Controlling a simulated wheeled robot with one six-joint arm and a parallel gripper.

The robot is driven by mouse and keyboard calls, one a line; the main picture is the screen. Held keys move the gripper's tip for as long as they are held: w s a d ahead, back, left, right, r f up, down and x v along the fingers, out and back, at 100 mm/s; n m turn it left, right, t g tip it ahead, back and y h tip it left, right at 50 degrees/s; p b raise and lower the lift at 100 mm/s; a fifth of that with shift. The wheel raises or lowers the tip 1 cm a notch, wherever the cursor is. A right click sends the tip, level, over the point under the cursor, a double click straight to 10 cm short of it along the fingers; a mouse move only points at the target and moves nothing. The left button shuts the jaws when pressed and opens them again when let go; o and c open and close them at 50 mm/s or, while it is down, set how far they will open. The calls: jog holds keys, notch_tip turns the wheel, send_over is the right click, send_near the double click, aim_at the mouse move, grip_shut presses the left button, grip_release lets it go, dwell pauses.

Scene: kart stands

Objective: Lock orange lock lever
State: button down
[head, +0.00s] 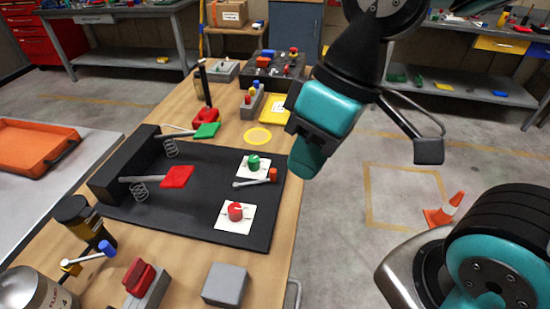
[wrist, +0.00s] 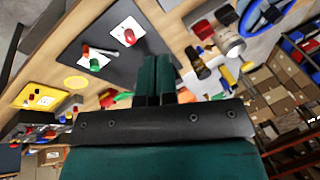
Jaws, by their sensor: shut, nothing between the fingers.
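The orange lock lever shows in the head view as a thin grey rod with an orange end (head: 273,175). It lies on the black board (head: 200,220) between two white plates, its orange end to the right. In the wrist view its orange end (wrist: 86,48) is at upper left. A green knob (head: 254,162) is on the plate behind it and a red knob (head: 235,211) on the plate in front. My gripper (head: 307,160) is above the board's right edge, apart from the lever. Its fingers (wrist: 154,77) are together and empty in the wrist view.
Red (head: 177,177) and green (head: 207,131) pedals on springs stand at the board's left. A grey block (head: 225,284) and a red-topped block (head: 139,277) are in front. Floor right of the bench is open, with a cone (head: 445,209).

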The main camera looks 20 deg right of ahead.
jog(key=w+d+f+n+g+y, duration=0.1)
jog(key=w+n, duration=0.1)
jog(key=w, duration=0.8)
jog(key=w+d+f+n+g, duration=0.1)
jog(key=w+f, duration=0.1)
jog(key=w, duration=0.7)
jog(key=w+d+f+n+g+y, duration=0.1)
jog(key=w+d+f+n, duration=0.3)
jog(key=w+d+f, duration=0.7)
notch_tip(320, 180, down, 2)
jog(key=shift+w+f+b, duration=0.1)
jog(key=shift+w+b, duration=0.1)
jog(key=shift+b, duration=0.1)
jog(key=p+x, duration=0.1)
jog(key=x, duration=0.8)
jog(key=shift+s+a, duration=0.1)
jog(key=shift+a, duration=0.15)
jog(key=s+p, duration=0.1)
jog(key=s+a, duration=0.1)
jog(key=shift+s+a+f+p, duration=0.1)
jog(key=shift+s+a+p, duration=0.2)
jog(key=shift+s+p, duration=0.1)
jog(key=shift+s+a+f, duration=0.2)
jog(key=shift+s, duration=0.25)
